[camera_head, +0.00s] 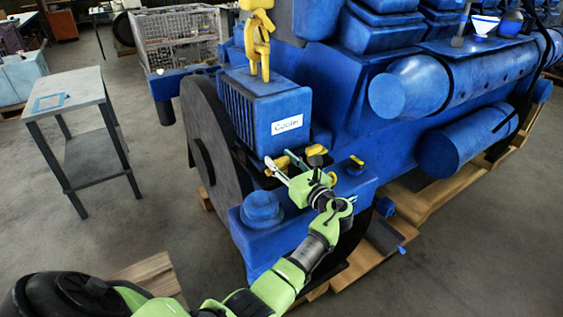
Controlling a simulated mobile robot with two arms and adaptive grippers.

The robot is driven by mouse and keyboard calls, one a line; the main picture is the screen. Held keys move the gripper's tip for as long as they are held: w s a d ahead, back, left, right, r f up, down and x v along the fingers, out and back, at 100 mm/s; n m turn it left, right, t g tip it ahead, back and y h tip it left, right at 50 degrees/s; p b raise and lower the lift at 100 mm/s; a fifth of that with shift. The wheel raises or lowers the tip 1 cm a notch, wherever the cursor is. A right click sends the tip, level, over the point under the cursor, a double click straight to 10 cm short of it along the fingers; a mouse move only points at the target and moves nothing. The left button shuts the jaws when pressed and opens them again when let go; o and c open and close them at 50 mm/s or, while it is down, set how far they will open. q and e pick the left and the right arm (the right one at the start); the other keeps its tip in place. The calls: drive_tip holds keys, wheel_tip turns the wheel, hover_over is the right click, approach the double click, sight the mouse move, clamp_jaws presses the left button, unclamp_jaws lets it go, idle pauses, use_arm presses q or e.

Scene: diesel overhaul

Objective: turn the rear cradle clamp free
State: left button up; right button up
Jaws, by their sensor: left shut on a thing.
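A yellow clamp handle (281,162) sits at the foot of the blue cooler block, on the engine's ledge. My left gripper (279,160) reaches it from the lower right, with its pale fingers on either side of the handle. The left gripper is shut on this yellow handle and partly hides it. I cannot tell from this view which clamp is the rear one. My right gripper is not in view.
The blue cooler block (266,116) rises just behind the gripper, with a large dark wheel (212,150) to its left. The blue engine (370,125) fills the right on wooden pallet beams (436,200). A grey table (66,92) stands left; the floor between is clear.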

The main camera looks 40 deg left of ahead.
use_arm(q)
drive_tip(key=shift+r, duration=0.1)
drive_tip(key=o, duration=0.9)
drive_tip(key=shift+a, duration=0.1)
drive_tip(key=shift+c, duration=0.2)
drive_tip(key=v, duration=1.2)
